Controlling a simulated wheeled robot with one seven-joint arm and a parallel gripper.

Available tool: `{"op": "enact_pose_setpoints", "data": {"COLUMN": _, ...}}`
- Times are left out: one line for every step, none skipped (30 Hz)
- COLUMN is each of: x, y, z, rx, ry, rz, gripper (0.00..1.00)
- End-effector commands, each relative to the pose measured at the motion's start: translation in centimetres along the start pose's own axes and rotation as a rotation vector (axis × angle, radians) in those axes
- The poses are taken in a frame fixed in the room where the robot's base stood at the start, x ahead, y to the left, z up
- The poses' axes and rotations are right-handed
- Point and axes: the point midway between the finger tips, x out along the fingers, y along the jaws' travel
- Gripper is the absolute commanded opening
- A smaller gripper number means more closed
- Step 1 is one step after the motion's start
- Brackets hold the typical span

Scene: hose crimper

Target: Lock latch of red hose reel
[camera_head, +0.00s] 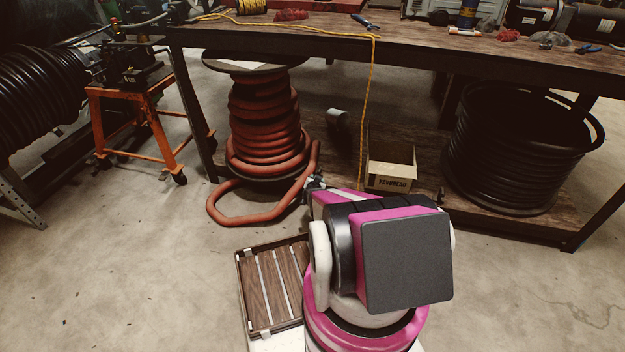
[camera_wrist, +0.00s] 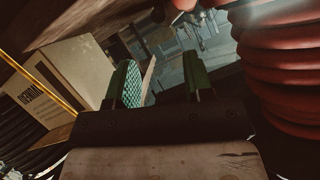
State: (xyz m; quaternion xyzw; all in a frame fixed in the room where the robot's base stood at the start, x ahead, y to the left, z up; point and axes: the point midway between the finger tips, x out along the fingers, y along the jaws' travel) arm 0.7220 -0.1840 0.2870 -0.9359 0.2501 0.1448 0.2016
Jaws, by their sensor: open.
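The red hose reel (camera_head: 262,120) stands upright on the floor under the left part of the workbench. A loose loop of its red hose (camera_head: 250,220) lies on the floor in front of it. I cannot make out the latch in either view. In the wrist view, the red hose coils (camera_wrist: 282,65) fill the right edge, close beside my gripper. My gripper (camera_wrist: 160,85) has its two green fingers apart with nothing between them. In the head view my own arm hides the gripper, which reaches toward the floor area just right of the reel.
A cardboard box (camera_head: 391,165) stands right of the reel and shows close at left in the wrist view (camera_wrist: 75,80). A yellow cord (camera_head: 367,110) hangs from the workbench (camera_head: 420,45). A black hose coil (camera_head: 505,150) is at right, an orange stand (camera_head: 130,125) at left.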

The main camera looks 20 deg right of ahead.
Motion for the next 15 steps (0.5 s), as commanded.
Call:
{"op": "enact_pose_setpoints", "data": {"x": 0.2, "y": 0.3, "z": 0.1, "rx": 0.003, "ry": 0.009, "rz": 0.007, "gripper": 0.47}}
{"op": "enact_pose_setpoints", "data": {"x": 0.3, "y": 0.3, "z": 0.1, "rx": 0.004, "ry": 0.012, "rz": 0.009, "gripper": 0.47}}
{"op": "enact_pose_setpoints", "data": {"x": 0.4, "y": 0.4, "z": 0.1, "rx": 0.005, "ry": 0.013, "rz": 0.010, "gripper": 0.47}}
{"op": "enact_pose_setpoints", "data": {"x": 0.6, "y": 0.4, "z": 0.1, "rx": 0.005, "ry": 0.014, "rz": 0.010, "gripper": 0.47}}
{"op": "enact_pose_setpoints", "data": {"x": 0.7, "y": 0.3, "z": 0.1, "rx": 0.005, "ry": 0.014, "rz": 0.010, "gripper": 0.47}}
{"op": "enact_pose_setpoints", "data": {"x": 1.0, "y": 0.3, "z": 0.1, "rx": 0.004, "ry": 0.013, "rz": 0.009, "gripper": 0.47}}
{"op": "enact_pose_setpoints", "data": {"x": 1.3, "y": 0.3, "z": 0.1, "rx": 0.004, "ry": 0.013, "rz": 0.009, "gripper": 0.47}}
{"op": "enact_pose_setpoints", "data": {"x": 1.6, "y": 0.3, "z": 0.1, "rx": 0.004, "ry": 0.013, "rz": 0.009, "gripper": 0.47}}
{"op": "enact_pose_setpoints", "data": {"x": 2.1, "y": 0.3, "z": 0.1, "rx": 0.004, "ry": 0.013, "rz": 0.009, "gripper": 0.47}}
{"op": "enact_pose_setpoints", "data": {"x": 2.5, "y": 0.3, "z": 0.1, "rx": 0.004, "ry": 0.013, "rz": 0.009, "gripper": 0.47}}
{"op": "enact_pose_setpoints", "data": {"x": 2.9, "y": 0.4, "z": 0.1, "rx": 0.004, "ry": 0.013, "rz": 0.009, "gripper": 0.47}}
{"op": "enact_pose_setpoints", "data": {"x": 3.6, "y": 0.4, "z": 0.1, "rx": 0.003, "ry": 0.013, "rz": 0.009, "gripper": 0.47}}
{"op": "enact_pose_setpoints", "data": {"x": 4.1, "y": 0.4, "z": 0.1, "rx": 0.003, "ry": 0.013, "rz": 0.009, "gripper": 0.47}}
{"op": "enact_pose_setpoints", "data": {"x": 4.6, "y": 0.4, "z": 0.1, "rx": 0.003, "ry": 0.012, "rz": 0.009, "gripper": 0.47}}
{"op": "enact_pose_setpoints", "data": {"x": 5.3, "y": 0.4, "z": 0.1, "rx": 0.003, "ry": 0.012, "rz": 0.009, "gripper": 0.47}}
